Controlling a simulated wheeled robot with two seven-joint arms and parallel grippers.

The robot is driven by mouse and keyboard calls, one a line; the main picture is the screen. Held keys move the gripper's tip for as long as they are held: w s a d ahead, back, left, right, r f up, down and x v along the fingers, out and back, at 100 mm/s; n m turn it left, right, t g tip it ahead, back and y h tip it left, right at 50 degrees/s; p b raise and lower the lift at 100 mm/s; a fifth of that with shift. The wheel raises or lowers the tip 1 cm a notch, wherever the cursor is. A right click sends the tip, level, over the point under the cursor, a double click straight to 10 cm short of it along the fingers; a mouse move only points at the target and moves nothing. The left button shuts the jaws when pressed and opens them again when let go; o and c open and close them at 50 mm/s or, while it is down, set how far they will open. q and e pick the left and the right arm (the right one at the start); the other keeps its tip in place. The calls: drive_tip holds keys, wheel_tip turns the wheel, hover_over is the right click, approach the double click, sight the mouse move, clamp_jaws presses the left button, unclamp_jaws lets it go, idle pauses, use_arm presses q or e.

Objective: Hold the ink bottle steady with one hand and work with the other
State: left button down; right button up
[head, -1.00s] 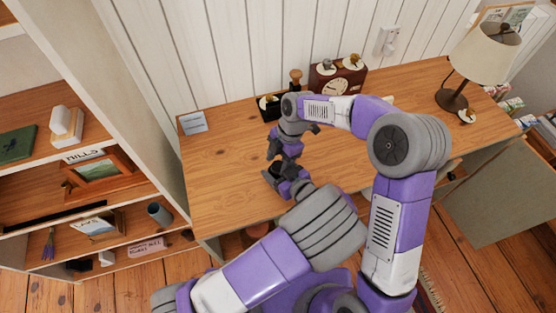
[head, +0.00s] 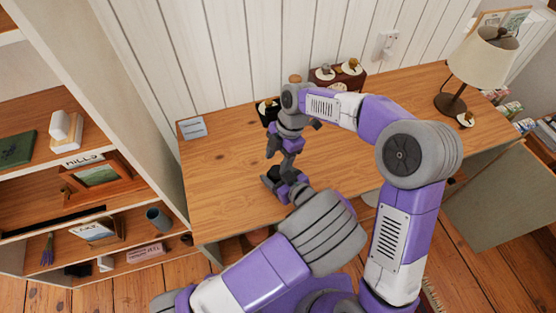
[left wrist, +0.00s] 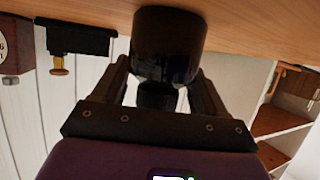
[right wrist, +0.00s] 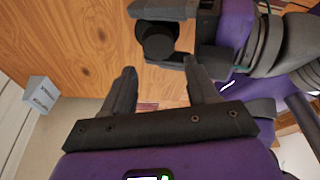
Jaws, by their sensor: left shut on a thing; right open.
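The ink bottle (left wrist: 170,45) is dark and glossy with a black cap, and stands upright on the desk. My left gripper (left wrist: 165,75) is shut on it, one finger on each side. In the right wrist view the bottle's round cap (right wrist: 157,40) shows from above between the left gripper's dark fingers. My right gripper (right wrist: 160,76) is open and empty, its fingertips pointing toward the cap and apart from it. In the head view the left gripper (head: 272,181) and the right gripper (head: 286,162) are close together, and the bottle is mostly hidden by them.
A black holder (left wrist: 75,38) and a clock (head: 340,87) stand at the desk's wall side. A lamp (head: 482,58) stands at the right, a small card (head: 193,127) at the left. A shelf unit (head: 120,168) flanks the desk. The desk's left half (head: 220,170) is mostly clear.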

sight(277, 170)
drive_tip(key=shift+s+d, duration=0.1)
drive_tip(key=shift+r, duration=0.1)
drive_tip(key=shift+c, duration=1.4)
wheel_tip(277, 170, up, 7)
drive_tip(key=w+a+n+h, duration=0.1)
drive_tip(key=w+h, duration=0.1)
drive_tip(key=h, duration=0.1)
drive_tip(key=shift+w, duration=0.15)
drive_tip(key=f, duration=0.4)
drive_tip(key=s+f, duration=0.1)
drive_tip(key=f, duration=0.2)
drive_tip(key=s+f, duration=0.1)
drive_tip(key=f, duration=0.3)
drive_tip(key=shift+d+f, duration=0.2)
drive_tip(key=shift+f, duration=0.15)
